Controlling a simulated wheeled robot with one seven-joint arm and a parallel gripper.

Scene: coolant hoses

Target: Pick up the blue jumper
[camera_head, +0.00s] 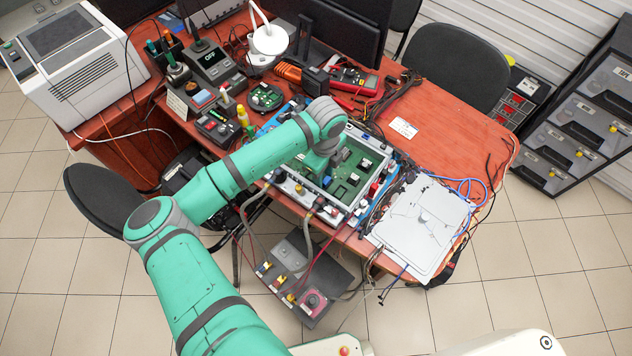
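A thin blue cable (468,183) loops over the right end of the table beside a pale metal panel. It is the clearest blue lead in view, but I cannot tell if it is the blue jumper. My arm reaches from the bottom left to over an open instrument case with a green circuit board (352,180). Its wrist is above the board's left part. The fingers of my gripper are hidden by the wrist, so whether they are open or hold anything does not show. The blue cable is well to the right of the wrist.
The pale panel (420,222) lies on the table's right end. A control box (300,280) with a red knob sits below the table edge, with cables around it. A red multimeter (352,80), a lamp (268,40) and monitors crowd the back. Bare red tabletop (440,110) shows at the right.

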